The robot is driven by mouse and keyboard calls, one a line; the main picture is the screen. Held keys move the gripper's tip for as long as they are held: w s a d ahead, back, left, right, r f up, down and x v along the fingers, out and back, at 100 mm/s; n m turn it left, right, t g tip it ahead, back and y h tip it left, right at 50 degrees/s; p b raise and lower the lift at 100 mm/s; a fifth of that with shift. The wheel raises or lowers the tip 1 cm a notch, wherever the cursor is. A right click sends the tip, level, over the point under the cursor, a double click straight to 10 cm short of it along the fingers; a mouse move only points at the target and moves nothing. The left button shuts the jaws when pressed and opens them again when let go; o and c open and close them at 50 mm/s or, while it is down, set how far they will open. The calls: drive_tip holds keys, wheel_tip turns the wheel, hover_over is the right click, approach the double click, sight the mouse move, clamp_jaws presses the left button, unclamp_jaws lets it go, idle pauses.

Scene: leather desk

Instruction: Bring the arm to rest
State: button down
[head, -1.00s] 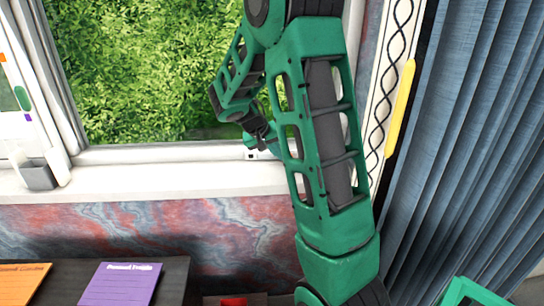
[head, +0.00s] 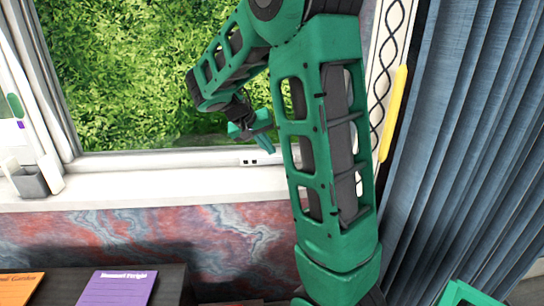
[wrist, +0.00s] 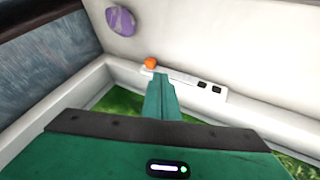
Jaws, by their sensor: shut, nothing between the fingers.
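My green arm is raised in front of the window in the head view, bent at the elbow near the top. My gripper (head: 265,144) hangs at the end of the forearm, left of the upper arm link, in front of the window just above the sill. In the wrist view my gripper (wrist: 159,80) shows its green fingers together, with nothing between them. It holds nothing and appears clear of the desk.
The white window sill (head: 140,194) runs below the arm. A purple notepad (head: 117,288) and an orange notepad (head: 18,287) lie on a dark surface at lower left. A grey-blue curtain (head: 455,150) hangs at right. A white power strip (wrist: 195,85) shows in the wrist view.

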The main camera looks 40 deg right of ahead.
drive_tip(key=shift+v, duration=1.25)
drive_tip(key=s+a+f+y, duration=0.1)
drive_tip(key=s+a, duration=0.3)
drive_tip(key=s, duration=0.5)
drive_tip(key=s+a+f+n+y, duration=0.1)
drive_tip(key=s+a+y, duration=0.3)
drive_tip(key=s, duration=0.5)
drive_tip(key=s+a+f+n+y, duration=0.1)
drive_tip(key=s+a, duration=0.4)
drive_tip(key=s, duration=0.5)
wheel_tip(320, 180, down, 2)
drive_tip(key=shift+f+y, duration=0.25)
drive_tip(key=shift+y, duration=0.55)
drive_tip(key=shift+w+f, duration=0.25)
drive_tip(key=shift+w, duration=0.3)
